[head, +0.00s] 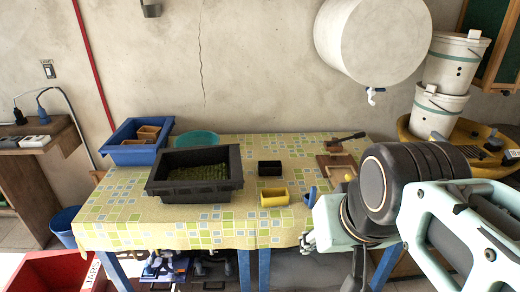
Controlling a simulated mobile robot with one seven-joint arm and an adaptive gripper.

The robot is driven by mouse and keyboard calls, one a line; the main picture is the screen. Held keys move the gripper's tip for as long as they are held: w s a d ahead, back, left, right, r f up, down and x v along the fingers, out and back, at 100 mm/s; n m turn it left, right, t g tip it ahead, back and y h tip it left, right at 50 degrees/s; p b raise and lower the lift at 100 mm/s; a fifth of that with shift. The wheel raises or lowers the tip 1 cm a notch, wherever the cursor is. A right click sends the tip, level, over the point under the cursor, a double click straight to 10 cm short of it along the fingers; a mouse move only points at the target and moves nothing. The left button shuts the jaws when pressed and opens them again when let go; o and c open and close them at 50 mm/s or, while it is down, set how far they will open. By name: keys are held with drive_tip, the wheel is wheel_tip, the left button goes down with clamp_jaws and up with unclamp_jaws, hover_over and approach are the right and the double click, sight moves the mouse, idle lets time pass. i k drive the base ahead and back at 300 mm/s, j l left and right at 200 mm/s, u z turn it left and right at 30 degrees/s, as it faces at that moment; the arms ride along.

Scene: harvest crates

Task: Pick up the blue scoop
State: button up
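A small blue object (311,196), which looks like the blue scoop, shows at the right part of the table, just right of a yellow box. My arm partly hides it, so its full shape does not show. My gripper (307,243) hangs low at the table's front right edge, nearer to the camera than the blue object. I see no contact between them. The fingers are small and partly hidden by my arm, so I cannot tell whether they are open or shut.
The table (150,235) has a checked cloth. On it are a black crate (195,197) with green contents, a blue crate (135,154), a yellow box (274,199), a black box (270,168) and a brown board (337,160). The front strip of the table is clear.

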sight(310, 199)
drive_tip(key=z, duration=0.3)
drive_tip(key=i+j, duration=0.2)
drive_tip(key=i, duration=0.25)
drive_tip(key=i+j+z, duration=0.1)
drive_tip(key=i, duration=0.35)
drive_tip(key=i+j, duration=0.35)
drive_tip(key=i+l+z, duration=0.2)
drive_tip(key=l, duration=0.1)
